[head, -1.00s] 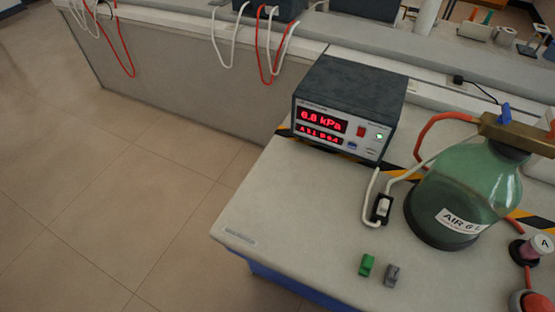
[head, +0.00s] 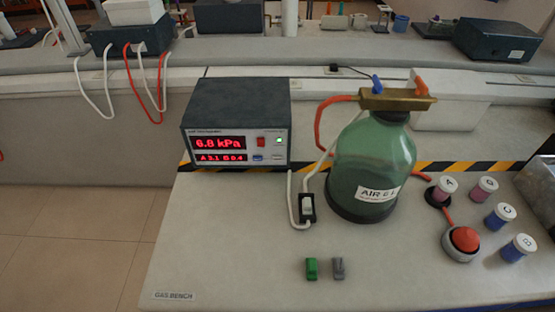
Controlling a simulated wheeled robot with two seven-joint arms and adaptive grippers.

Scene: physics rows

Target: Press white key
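A small white key or rocker (head: 307,204) sits in a black block on the bench, on a white tube or cable between the meter and the green bottle. The dark meter box (head: 236,120) stands behind it to the left, with a lit red display that seems to read 6.8 kPa. Its front also has a red switch (head: 261,141), a small green light (head: 279,141) and a small blue button (head: 257,157). A pale spot beside the blue button is too small to make out. Neither of my grippers is in view.
The green bottle (head: 372,165) with a brass top stands right of the key. A green clip (head: 312,268) and a grey clip (head: 338,268) lie in front. A red button (head: 465,239) and several lettered jars (head: 501,216) are at right. The bench's front left is clear.

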